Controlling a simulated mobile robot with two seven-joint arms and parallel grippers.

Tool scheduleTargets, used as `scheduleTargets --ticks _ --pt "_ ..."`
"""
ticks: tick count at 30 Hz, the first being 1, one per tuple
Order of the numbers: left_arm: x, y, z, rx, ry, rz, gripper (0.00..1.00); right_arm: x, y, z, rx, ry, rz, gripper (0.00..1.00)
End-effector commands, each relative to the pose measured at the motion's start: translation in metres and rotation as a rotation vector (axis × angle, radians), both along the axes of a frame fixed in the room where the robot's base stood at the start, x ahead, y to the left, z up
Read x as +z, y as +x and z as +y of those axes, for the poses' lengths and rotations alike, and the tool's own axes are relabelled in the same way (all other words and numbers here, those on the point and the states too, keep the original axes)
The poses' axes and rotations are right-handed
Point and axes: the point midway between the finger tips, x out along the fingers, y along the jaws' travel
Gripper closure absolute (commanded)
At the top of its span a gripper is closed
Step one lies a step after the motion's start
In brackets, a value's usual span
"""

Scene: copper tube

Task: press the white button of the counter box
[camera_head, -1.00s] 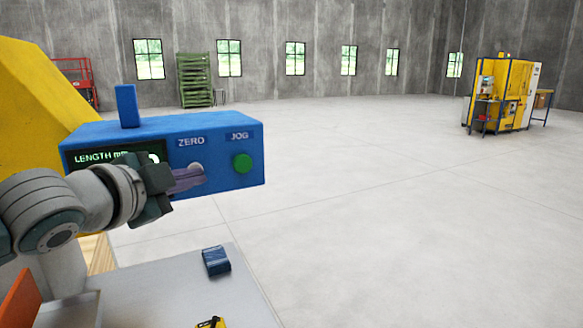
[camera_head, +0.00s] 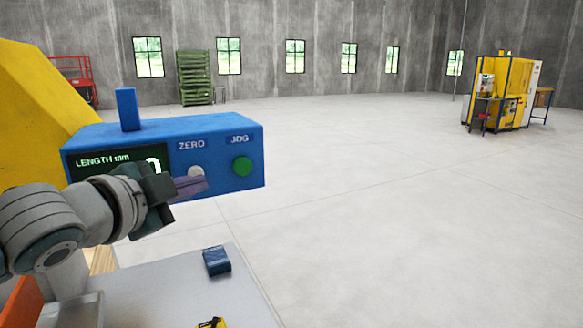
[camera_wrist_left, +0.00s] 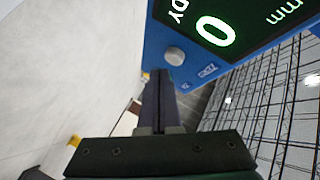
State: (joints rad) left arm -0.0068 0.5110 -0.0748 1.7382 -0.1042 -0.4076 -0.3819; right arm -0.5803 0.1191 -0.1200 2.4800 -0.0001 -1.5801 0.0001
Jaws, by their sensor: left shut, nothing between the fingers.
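The blue counter box (camera_head: 220,135) stands at the left in the head view, with a dark length display (camera_head: 90,161) reading 0, a white button (camera_head: 196,172) under the word ZERO and a green button (camera_head: 242,166) under JOG. My left gripper (camera_head: 203,184) is shut and empty, its fingertips just below and in front of the white button. In the left wrist view the white button (camera_wrist_left: 174,56) shows whole, a little beyond the tips of the closed fingers (camera_wrist_left: 159,75), with a small gap seen between them. My right gripper is not in view.
A grey table (camera_head: 175,285) below carries a small dark blue block (camera_head: 216,261) and a yellow and black item (camera_head: 211,323) at the front. A yellow machine body (camera_head: 35,110) stands behind the box at the left. The floor to the right is open.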

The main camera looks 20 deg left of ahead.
Motion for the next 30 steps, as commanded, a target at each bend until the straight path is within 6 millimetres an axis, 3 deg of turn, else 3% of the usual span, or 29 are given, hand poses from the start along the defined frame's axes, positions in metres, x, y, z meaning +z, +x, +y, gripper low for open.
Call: scheduleTargets --ticks 8,21,30 --pt "0.001 -0.003 -0.004 -0.002 -0.001 0.000 1.00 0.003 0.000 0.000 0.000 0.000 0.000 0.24" --pt "0.001 -0.030 -0.035 -0.002 -0.002 0.000 1.00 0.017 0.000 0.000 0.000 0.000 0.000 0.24" --pt "0.000 -0.032 -0.038 0.000 0.000 -0.001 1.00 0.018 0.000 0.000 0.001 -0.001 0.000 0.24"
